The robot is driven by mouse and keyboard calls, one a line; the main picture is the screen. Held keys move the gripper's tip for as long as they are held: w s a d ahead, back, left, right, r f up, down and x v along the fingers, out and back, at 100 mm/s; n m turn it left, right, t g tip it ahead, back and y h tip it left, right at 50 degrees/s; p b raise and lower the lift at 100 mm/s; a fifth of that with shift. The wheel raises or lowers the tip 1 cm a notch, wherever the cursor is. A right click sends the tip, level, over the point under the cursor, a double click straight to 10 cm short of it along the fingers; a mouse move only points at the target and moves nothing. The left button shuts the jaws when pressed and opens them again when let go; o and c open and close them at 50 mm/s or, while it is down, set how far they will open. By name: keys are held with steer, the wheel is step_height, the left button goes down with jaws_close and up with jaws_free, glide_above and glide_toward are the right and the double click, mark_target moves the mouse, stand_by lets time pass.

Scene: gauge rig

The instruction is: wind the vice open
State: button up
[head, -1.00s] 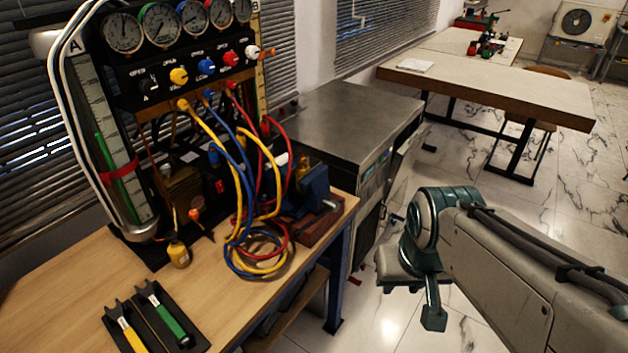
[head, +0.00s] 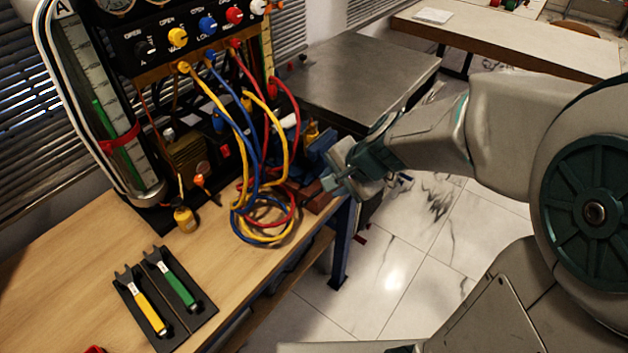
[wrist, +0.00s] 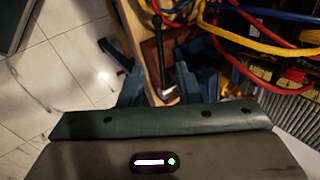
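The blue vice (head: 319,147) sits on a reddish-brown base at the right end of the workbench, partly hidden behind my gripper and the hoses. My gripper (head: 336,172) is at the vice's front, by the bench edge. In the wrist view its two fingers (wrist: 157,84) are spread apart. A dark bar with a pale rounded end (wrist: 166,92), seemingly the vice handle, shows between them. I cannot tell whether either finger touches it. The vice jaws are too hidden to judge their gap.
Yellow, blue and red hoses (head: 262,215) loop close left of the vice. The gauge panel (head: 190,30) stands behind them. A black tray (head: 187,325) with two forked tools lies on the bench front. A metal-topped cabinet (head: 365,70) stands behind the vice. Floor to the right is clear.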

mark_target(315, 195)
steer(key=b+x, duration=0.3)
steer(key=x, duration=0.8)
steer(key=shift+w+f, duration=0.1)
steer(key=shift+f, duration=0.15)
jaws_close()
